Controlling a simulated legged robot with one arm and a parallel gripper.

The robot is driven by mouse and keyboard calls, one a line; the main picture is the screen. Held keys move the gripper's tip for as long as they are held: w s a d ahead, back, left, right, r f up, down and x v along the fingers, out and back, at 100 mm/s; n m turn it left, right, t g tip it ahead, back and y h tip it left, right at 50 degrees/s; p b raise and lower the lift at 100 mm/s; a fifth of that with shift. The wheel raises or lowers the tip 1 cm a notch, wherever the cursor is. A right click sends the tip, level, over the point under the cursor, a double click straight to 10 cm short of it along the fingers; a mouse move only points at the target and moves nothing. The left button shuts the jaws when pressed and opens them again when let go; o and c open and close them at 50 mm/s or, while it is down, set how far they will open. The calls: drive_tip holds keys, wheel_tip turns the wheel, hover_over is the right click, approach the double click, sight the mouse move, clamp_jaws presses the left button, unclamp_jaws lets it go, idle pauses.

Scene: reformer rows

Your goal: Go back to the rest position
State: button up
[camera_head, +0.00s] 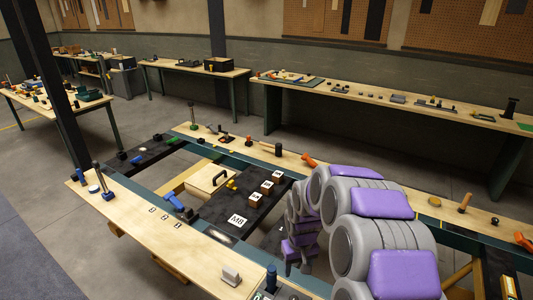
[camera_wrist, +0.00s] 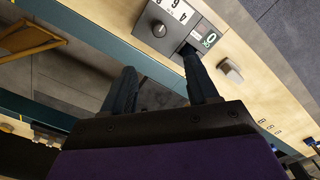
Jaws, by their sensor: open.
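My gripper (camera_wrist: 163,85) shows in the wrist view with its two dark fingers spread apart and nothing between them. Beyond the fingers are the bench frame and a grey panel (camera_wrist: 180,20) with number labels and a round black knob. In the head view my grey and purple arm is bent at the lower right. Its purple wrist end (camera_head: 300,248) hangs over the gap in the bench frame, right of the black board (camera_head: 240,220) marked M8. The fingertips are hard to make out there.
Wooden blocks (camera_head: 267,187) sit on the black board. A long workbench (camera_head: 380,92) stands along the back; open floor lies between.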

drive_tip(key=s+r+b, duration=0.1)
drive_tip(key=s+r, duration=0.4)
drive_tip(key=s, duration=0.3)
drive_tip(key=s+r+b, duration=0.2)
drive_tip(key=s+r, duration=0.3)
drive_tip(key=s, duration=0.3)
drive_tip(key=s+r+m+g+b, duration=0.1)
drive_tip(key=s+b, duration=0.1)
drive_tip(key=s, duration=1.6)
drive_tip(key=shift+s+d+r+m+g, duration=0.15)
drive_tip(key=shift+s+r+m+g, duration=0.1)
drive_tip(key=shift+r+m+g, duration=0.15)
